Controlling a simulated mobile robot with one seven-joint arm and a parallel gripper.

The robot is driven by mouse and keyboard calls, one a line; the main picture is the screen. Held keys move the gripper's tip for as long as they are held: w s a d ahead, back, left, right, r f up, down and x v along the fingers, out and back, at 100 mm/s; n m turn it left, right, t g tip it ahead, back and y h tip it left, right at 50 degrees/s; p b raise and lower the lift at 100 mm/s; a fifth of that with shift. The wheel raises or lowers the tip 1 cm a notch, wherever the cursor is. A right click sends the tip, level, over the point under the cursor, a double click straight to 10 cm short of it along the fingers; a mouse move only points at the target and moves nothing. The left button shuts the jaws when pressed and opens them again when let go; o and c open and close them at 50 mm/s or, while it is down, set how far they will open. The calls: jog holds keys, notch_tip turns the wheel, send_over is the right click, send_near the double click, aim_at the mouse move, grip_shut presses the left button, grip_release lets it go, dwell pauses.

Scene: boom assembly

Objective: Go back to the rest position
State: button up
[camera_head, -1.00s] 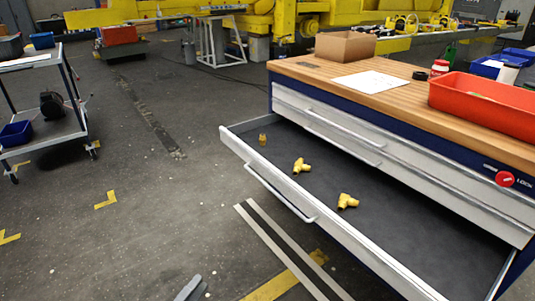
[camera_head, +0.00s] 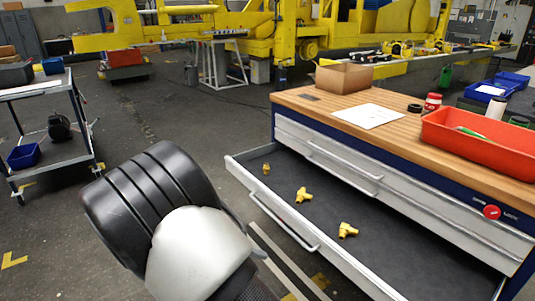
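A part of my own arm (camera_head: 175,225), black and light grey, fills the lower left middle of the head view. My gripper is not in view. The open drawer (camera_head: 415,250) of the workbench (camera_head: 290,97) holds two yellow fittings, one nearer the middle (camera_head: 303,195) and one to its right (camera_head: 347,230). A small brass-coloured piece (camera_head: 266,168) stands near the drawer's left end. My arm hides some floor to the left of the drawer.
On the bench top are a cardboard box (camera_head: 343,76), a white sheet (camera_head: 368,116) and a red bin (camera_head: 480,140) with a green item inside. A cart (camera_head: 45,90) stands at the left. Yellow machinery (camera_head: 255,30) is behind. Floor between cart and bench is partly clear.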

jog(key=s+d+r+m+t+y+p, duration=0.1)
jog(key=s+d+r+y+p, duration=0.2)
jog(key=r, duration=0.9)
jog(key=s+d+r+m+y+p, duration=0.2)
jog(key=s+d+r+y+p, duration=0.2)
jog(key=r, duration=0.8)
jog(key=s+d+r+m+t+y+p, duration=0.1)
jog(key=s+d+r+m+y+p, duration=0.1)
jog(key=s+d+r+y+p, duration=0.2)
jog(key=s+d+r+p, duration=0.3)
jog(key=s+d+r, duration=0.2)
jog(key=d+r, duration=0.2)
notch_tip(320, 180, up, 2)
jog(key=shift+s+r+t, duration=0.1)
jog(key=shift+s+t, duration=0.15)
jog(key=shift+t, duration=0.05)
dwell(0.6)
